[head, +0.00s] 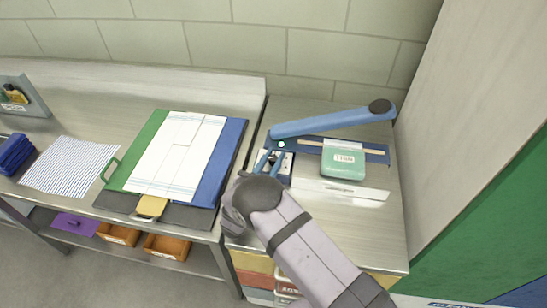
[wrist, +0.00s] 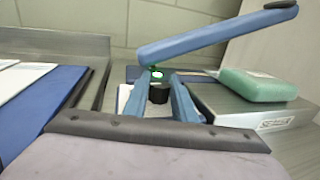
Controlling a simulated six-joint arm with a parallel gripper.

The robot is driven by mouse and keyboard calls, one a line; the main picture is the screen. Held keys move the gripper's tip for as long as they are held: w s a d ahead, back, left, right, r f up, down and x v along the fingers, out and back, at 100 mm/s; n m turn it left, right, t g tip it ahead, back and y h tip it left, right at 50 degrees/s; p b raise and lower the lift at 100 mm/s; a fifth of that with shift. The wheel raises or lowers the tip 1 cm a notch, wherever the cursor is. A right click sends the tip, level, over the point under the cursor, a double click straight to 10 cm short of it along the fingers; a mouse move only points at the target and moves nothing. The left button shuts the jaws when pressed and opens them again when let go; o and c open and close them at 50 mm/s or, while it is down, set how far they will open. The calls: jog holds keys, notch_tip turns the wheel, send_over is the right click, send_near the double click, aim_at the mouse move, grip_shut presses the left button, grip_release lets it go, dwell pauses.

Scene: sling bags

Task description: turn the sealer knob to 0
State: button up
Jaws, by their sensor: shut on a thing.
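The sealer has a dark blue base (head: 377,152) on the steel bench, with its blue lever arm (head: 330,123) raised above it. A small control box with a white face (head: 287,164) sits at its left end, with a lit green lamp (head: 282,144). The black knob (wrist: 158,95) stands on that box between my fingers, and its dial marks cannot be read. My gripper (head: 270,158) has blue fingers shut on the knob from both sides. In the wrist view the lamp (wrist: 156,73) glows just behind the knob.
A green and blue board with white sheets (head: 180,150) lies left. A wall panel stands right.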

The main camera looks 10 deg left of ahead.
aim_at(271, 162)
jog(key=o, duration=1)
jog(key=shift+o, duration=0.2)
jog(key=shift+s, duration=0.1)
jog(key=b+v, duration=0.2)
jog(key=v, duration=0.3)
jog(key=shift+s+a+f+b, duration=0.1)
jog(key=shift+s+a+b, duration=0.1)
jog(key=shift+s+b, duration=0.2)
jog(key=shift+s+a, duration=0.1)
jog(key=shift+s, duration=0.6)
